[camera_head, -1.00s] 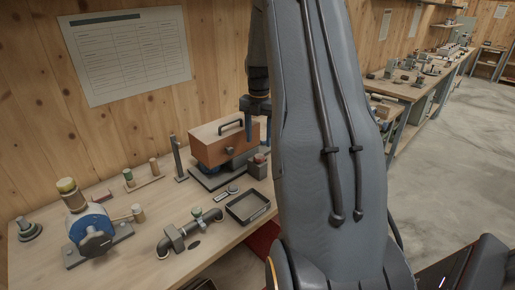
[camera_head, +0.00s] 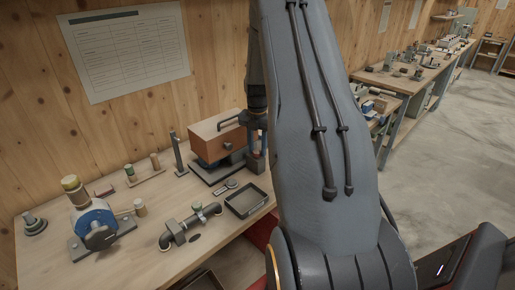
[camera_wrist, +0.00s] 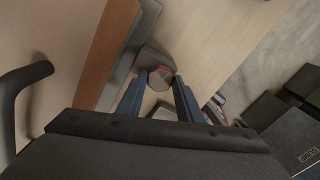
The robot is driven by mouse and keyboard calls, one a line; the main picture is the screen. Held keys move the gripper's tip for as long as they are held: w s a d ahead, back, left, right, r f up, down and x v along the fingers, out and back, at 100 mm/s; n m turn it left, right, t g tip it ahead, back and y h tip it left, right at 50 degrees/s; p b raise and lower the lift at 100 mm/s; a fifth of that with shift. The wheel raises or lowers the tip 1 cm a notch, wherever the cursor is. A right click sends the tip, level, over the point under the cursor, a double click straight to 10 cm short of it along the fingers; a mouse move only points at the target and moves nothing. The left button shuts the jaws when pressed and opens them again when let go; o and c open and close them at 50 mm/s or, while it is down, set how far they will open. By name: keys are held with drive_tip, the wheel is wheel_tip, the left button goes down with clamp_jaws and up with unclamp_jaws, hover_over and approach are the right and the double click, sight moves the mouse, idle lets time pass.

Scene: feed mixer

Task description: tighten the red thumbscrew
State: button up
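The red thumbscrew (camera_wrist: 160,78) shows in the wrist view as a small reddish top on a dark grey block (camera_wrist: 149,58). My gripper (camera_wrist: 163,77) points down at it with two blue fingers, one on either side. The fingers are apart, and a gap shows between their tips. I cannot tell whether they touch the thumbscrew. In the head view my gripper (camera_head: 256,152) is over the block, right of the wooden box, and largely hides the thumbscrew.
A wooden box with a dark handle (camera_head: 217,141) stands close left of my gripper; its handle (camera_wrist: 22,82) shows in the wrist view. A dark tray (camera_head: 246,213), a pipe with a valve (camera_head: 176,236) and a blue-bodied device (camera_head: 95,220) are on the bench.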

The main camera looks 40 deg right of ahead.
drive_tip(key=c, duration=0.4)
drive_tip(key=shift+c, duration=0.2)
